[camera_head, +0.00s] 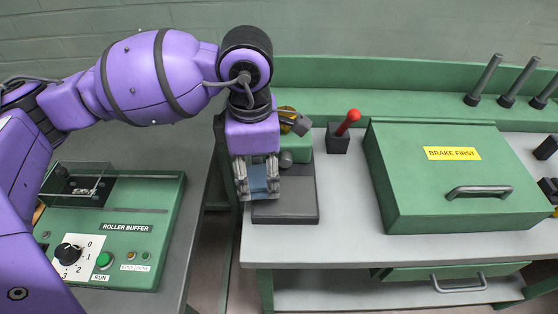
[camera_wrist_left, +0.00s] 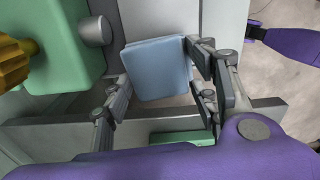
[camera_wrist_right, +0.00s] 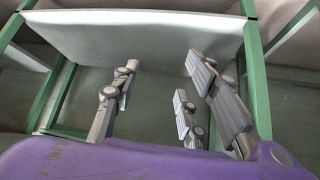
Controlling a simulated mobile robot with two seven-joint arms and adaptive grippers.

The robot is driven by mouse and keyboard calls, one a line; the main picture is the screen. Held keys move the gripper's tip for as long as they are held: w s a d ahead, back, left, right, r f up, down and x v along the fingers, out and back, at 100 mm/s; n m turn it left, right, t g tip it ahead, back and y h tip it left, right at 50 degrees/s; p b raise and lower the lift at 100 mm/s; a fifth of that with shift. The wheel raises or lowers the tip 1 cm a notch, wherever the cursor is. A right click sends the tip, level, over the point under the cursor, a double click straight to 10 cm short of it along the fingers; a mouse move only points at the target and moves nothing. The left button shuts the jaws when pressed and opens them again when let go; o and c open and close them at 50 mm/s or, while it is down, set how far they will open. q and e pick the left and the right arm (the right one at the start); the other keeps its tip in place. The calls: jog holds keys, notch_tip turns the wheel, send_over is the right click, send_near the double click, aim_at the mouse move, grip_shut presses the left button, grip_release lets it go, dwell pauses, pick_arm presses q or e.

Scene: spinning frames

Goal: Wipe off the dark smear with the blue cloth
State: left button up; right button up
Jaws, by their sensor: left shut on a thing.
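The blue cloth (camera_wrist_left: 158,68) is a folded, pale blue pad. My left gripper (camera_head: 257,178) is shut on the cloth, which also shows between its fingers in the head view (camera_head: 262,183). The gripper points down over the dark grey plate (camera_head: 300,205) of a green machine. I cannot tell whether the cloth touches the plate. No dark smear can be made out; it may be hidden under the cloth or gripper. My right gripper (camera_wrist_right: 160,95) shows only in the right wrist view, with its fingers apart and nothing between them, near a grey tabletop's underside.
A green box (camera_head: 430,190) labelled BRAKE FIRST stands to the right on the grey bench (camera_head: 340,245). The ROLLER BUFFER panel (camera_head: 120,240) is at the left. Dark pegs (camera_head: 484,80) stand at the back right.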

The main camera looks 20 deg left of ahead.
pick_arm(q)
jog(key=shift+d+r+p, duration=0.3)
jog(key=shift+d+r, duration=0.05)
jog(key=shift+r, duration=0.9)
jog(key=shift+a+r+p, duration=0.2)
jog(key=shift+r+p, duration=0.35)
jog(key=shift+r, duration=0.2)
jog(key=shift+d+r+p, duration=0.1)
jog(key=shift+r+p, duration=0.25)
jog(key=shift+r, duration=0.45)
pick_arm(e)
jog(key=d+r, duration=0.1)
jog(key=r, duration=0.1)
jog(key=shift+s+d+r, duration=0.1)
jog(key=shift+d+r, duration=0.2)
jog(key=shift+d, duration=0.05)
jog(key=shift+s, duration=0.15)
